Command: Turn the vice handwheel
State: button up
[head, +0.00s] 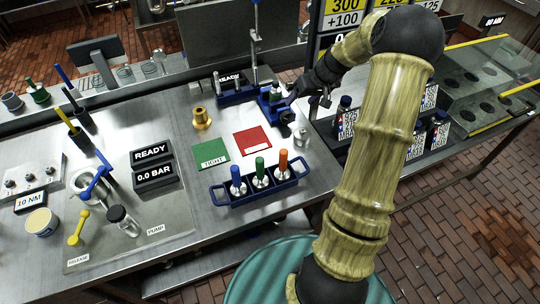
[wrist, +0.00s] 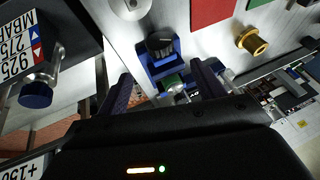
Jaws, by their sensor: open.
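The blue vice (head: 270,98) stands at the far right part of the steel bench. Its black handwheel (head: 287,116) faces the near side and also shows in the wrist view (wrist: 160,42). In the wrist view the blue vice body (wrist: 163,68) has a green piece with a metal end (wrist: 173,85) at it. My gripper (head: 304,98) is just right of the vice in the head view. In the wrist view my gripper (wrist: 165,86) is open, with its two dark fingers apart and the vice showing between them. The handwheel lies beyond the fingertips; contact cannot be told.
A brass fitting (head: 201,119), a green mat (head: 211,153) and a red mat (head: 252,141) lie left of the vice. A blue rack (head: 260,187) with three coloured handles stands nearer. Labelled blue-capped bottles (head: 344,118) stand to the right.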

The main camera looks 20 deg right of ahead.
jog(key=s+r, duration=0.3)
jog(key=r, duration=0.3)
jog(key=s+a+f+g+h+b, duration=0.1)
jog(key=s+a+f+h, duration=0.1)
jog(key=s+a, duration=1.4)
jog(key=a+h, duration=0.1)
jog(key=a, duration=0.1)
jog(key=shift+s+a+f+g, duration=0.3)
jog(key=shift+s+a+g, duration=0.05)
jog(key=shift+s+g, duration=0.05)
jog(key=shift+c, duration=0.5)
